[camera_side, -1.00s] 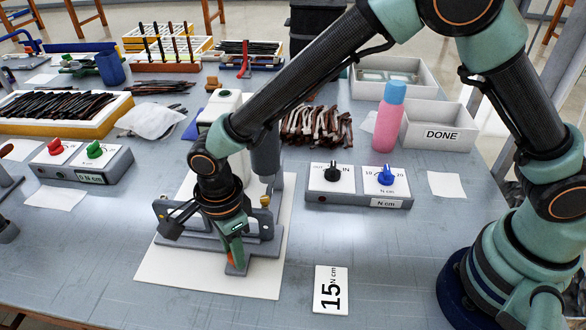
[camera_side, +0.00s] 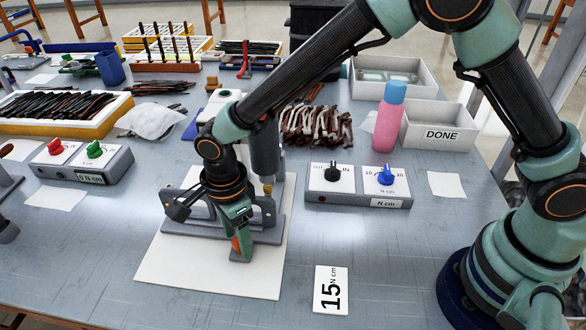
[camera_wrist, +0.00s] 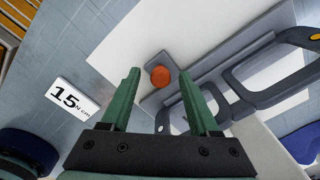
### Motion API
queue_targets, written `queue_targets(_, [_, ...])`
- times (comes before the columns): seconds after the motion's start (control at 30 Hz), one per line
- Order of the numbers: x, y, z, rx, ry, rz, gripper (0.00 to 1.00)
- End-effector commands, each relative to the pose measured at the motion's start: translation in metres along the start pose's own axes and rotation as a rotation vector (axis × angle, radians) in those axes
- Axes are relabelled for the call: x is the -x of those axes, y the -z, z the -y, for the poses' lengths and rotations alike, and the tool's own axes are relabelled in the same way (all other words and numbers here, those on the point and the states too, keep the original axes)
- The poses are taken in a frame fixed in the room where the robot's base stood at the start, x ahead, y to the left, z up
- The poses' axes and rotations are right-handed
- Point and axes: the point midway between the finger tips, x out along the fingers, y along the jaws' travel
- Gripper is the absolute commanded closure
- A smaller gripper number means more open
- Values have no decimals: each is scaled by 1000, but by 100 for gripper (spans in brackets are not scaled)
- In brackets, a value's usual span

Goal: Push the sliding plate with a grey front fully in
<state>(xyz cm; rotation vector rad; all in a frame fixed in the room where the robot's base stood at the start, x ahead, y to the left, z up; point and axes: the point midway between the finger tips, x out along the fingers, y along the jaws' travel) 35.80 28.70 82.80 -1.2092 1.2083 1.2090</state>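The sliding plate with a grey front (camera_side: 195,231) lies on a white sheet at the fixture, below the press column (camera_side: 265,150). In the wrist view, its grey bar (camera_wrist: 225,60) runs diagonally, with a round orange knob (camera_wrist: 161,76) at its near end. My gripper (camera_side: 240,250) points down at the plate's front edge in the side view and hides part of it. In the wrist view, my gripper (camera_wrist: 160,78) has its two green fingers spread apart, with the knob showing between their tips. I cannot tell whether a finger touches it.
A two-knob torque box (camera_side: 358,198) stands right of the fixture, and a "15 N cm" card (camera_side: 331,290) lies in front. A pink bottle (camera_side: 389,118) and DONE box (camera_side: 440,128) stand behind.

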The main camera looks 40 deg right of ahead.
Motion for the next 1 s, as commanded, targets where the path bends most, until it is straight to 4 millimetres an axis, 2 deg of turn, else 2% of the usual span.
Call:
queue_targets(0.17, [2,0,0,0,0,0,38])
queue_targets(0.27, [11,0,0,0,2,2,38])
queue_targets(0.7, [95,-1,1,0,4,3,38])
queue_targets(0.83, [111,0,0,0,2,1,38])
queue_targets(1.0, [120,0,0,0,0,0,38])
